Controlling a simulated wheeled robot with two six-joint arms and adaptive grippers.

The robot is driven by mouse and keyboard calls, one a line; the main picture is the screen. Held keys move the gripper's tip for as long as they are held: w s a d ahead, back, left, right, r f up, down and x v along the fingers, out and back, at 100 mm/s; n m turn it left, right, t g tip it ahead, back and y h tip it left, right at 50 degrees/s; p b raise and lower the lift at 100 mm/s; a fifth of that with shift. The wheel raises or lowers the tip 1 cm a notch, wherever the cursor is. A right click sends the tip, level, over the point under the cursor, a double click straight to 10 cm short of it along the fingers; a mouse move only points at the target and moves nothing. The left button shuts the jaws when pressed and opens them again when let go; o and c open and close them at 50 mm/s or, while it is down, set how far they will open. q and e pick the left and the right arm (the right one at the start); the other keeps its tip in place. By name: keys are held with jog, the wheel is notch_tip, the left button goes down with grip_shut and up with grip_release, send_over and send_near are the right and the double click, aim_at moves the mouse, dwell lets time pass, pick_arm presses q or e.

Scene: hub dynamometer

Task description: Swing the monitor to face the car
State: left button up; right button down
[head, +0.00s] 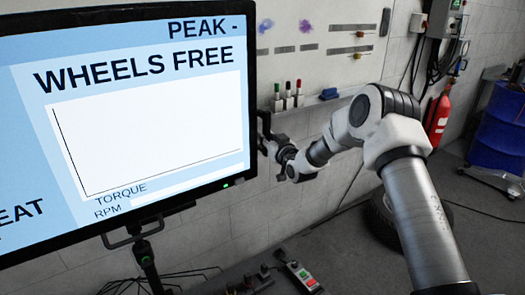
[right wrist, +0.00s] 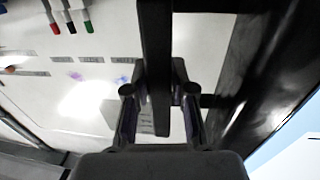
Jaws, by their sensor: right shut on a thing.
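The monitor (head: 140,115) fills the left of the head view, its lit screen turned mostly towards me and reading "WHEELS FREE". It stands on a dark post (head: 147,262). A dark handle (head: 265,122) sticks out from its right edge. My right gripper (head: 268,146) is shut on this handle. In the right wrist view the handle (right wrist: 157,50) runs between the fingers of the gripper (right wrist: 158,95), and the monitor's dark edge (right wrist: 262,75) is at the right. The car and my left gripper are not in view.
Behind is a whiteboard (head: 335,75) with markers (head: 288,97) and a blue eraser (head: 329,94). A tyre (head: 384,222) is on the floor behind my right arm. A red extinguisher (head: 438,120) and blue drum (head: 500,120) stand at right. A button pendant (head: 303,277) and cables lie low.

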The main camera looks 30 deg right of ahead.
jog(key=shift+w, duration=0.2)
jog(key=c, duration=1)
grip_release()
jog(key=shift+s, duration=0.1)
jog(key=s+a, duration=0.1)
jog(key=s, duration=1.1)
jog(key=shift+a, duration=0.15)
